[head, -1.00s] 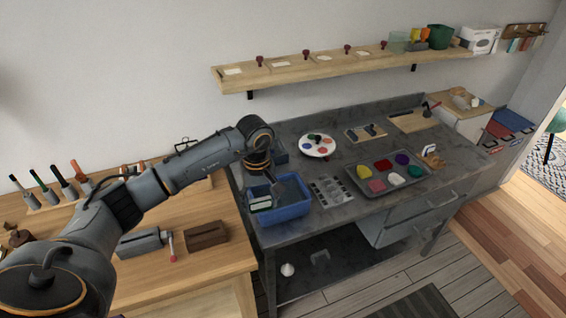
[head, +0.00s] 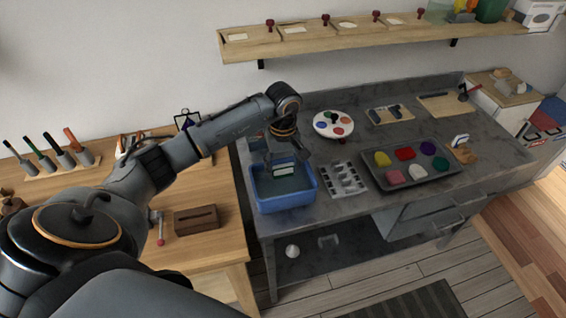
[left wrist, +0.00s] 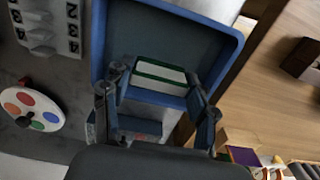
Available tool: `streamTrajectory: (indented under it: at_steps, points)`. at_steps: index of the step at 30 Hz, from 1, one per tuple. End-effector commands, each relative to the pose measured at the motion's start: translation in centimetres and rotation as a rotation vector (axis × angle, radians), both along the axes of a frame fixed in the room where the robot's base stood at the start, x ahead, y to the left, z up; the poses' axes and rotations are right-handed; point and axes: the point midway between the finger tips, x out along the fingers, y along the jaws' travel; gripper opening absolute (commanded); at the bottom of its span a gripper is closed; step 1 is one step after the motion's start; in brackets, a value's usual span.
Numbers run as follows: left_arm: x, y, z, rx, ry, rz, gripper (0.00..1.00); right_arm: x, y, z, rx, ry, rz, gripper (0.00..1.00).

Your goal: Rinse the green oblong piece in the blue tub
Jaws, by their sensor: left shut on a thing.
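The blue tub (head: 284,201) stands on the grey bench's left end, its inside grey-blue. My left gripper (head: 285,162) points down over the tub's back half. It is shut on a pale oblong piece with green edges (head: 285,171). In the left wrist view the piece (left wrist: 158,76) lies between the fingertips (left wrist: 157,90), with the tub's blue rim (left wrist: 232,45) around it. I cannot tell whether the piece touches the water or hangs above it. My right gripper is not in view.
Right of the tub is a grey moulded tray (head: 344,179), then a dark tray (head: 400,183) of coloured lumps. A round paint palette (head: 333,125) lies behind. A wooden shelf (head: 350,37) hangs above. A wooden table (head: 215,238) adjoins at left.

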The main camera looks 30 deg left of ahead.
Motion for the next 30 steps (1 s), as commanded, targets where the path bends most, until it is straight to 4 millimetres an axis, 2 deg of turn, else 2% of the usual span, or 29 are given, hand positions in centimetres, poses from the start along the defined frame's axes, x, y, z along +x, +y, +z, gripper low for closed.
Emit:
streamTrajectory:
  at_steps: [3,7,11,19,30]
  points:
    - [0.0,0.0,-1.5,-0.001,0.001,0.001,0.23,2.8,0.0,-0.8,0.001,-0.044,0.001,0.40]
    - [0.0,-0.1,-2.8,-0.001,0.000,0.000,0.23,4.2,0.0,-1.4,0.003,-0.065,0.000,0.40]
    - [0.0,0.0,-4.1,0.000,0.000,0.000,0.23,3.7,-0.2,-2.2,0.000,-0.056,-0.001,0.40]
    - [0.0,0.0,-6.2,0.000,-0.001,0.000,0.23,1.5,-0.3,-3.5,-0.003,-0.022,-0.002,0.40]
    - [0.0,0.0,-6.9,0.000,-0.001,-0.001,0.23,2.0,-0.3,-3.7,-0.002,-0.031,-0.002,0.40]
